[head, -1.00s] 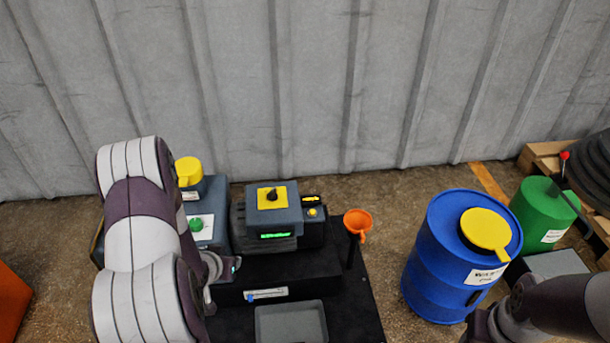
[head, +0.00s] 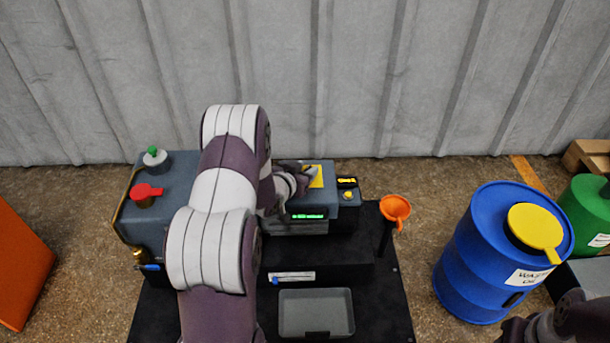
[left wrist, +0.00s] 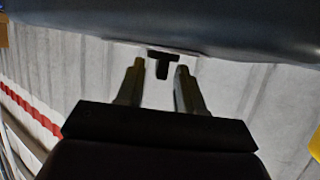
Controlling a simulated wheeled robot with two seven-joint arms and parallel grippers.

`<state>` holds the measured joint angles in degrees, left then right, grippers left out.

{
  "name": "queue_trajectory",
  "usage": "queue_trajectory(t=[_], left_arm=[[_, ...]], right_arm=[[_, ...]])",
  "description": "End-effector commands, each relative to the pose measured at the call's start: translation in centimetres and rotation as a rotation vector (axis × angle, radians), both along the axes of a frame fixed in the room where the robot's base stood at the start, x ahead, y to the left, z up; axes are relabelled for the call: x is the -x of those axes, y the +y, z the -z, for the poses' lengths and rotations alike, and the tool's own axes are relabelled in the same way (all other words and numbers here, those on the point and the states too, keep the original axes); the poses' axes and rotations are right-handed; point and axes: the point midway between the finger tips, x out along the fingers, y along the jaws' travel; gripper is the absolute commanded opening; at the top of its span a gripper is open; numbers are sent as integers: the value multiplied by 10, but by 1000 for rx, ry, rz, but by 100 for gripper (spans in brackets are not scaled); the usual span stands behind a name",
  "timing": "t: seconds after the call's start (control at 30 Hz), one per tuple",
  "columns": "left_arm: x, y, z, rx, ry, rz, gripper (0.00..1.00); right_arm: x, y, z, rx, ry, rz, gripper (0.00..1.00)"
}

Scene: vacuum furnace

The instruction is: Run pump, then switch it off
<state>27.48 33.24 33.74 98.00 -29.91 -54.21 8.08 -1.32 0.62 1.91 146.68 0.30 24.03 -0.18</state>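The pump unit is a dark grey box (head: 346,198) on a black stand in the head view. Its top has a yellow plate (head: 316,177), and its front has a lit green display (head: 308,216). My left gripper (head: 302,180) is at the top of this box, and it and its wrist hide the black knob there in the head view. In the left wrist view the two fingers (left wrist: 158,72) are apart, with a black T-shaped knob (left wrist: 162,66) on the blue-grey surface between their tips. Contact cannot be told. My right wrist is at the lower right; its fingertips do not show.
A red handle (head: 146,191) and a green-topped knob (head: 154,155) are at the left of the equipment. A grey tray (head: 316,317) lies in front. An orange funnel (head: 395,208) and a blue waste oil drum (head: 482,265) stand to the right.

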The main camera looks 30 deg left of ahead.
Motion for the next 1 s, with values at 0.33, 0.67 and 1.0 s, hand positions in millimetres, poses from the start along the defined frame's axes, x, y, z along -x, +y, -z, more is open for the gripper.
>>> queue_trajectory(t=[0.33, 0.67, 1.0], left_arm=[[-3, 0, 0, -1, 0, 0, 21], [-2, 0, 1, 1, 3, -6, 0], [-2, -4, 2, 2, 8, -142, 0]], right_arm=[[0, 0, 1, 0, 0, 0, 43], [0, 0, 1, 0, 0, 0, 43], [0, 0, -2, 0, 0, 0, 43]])
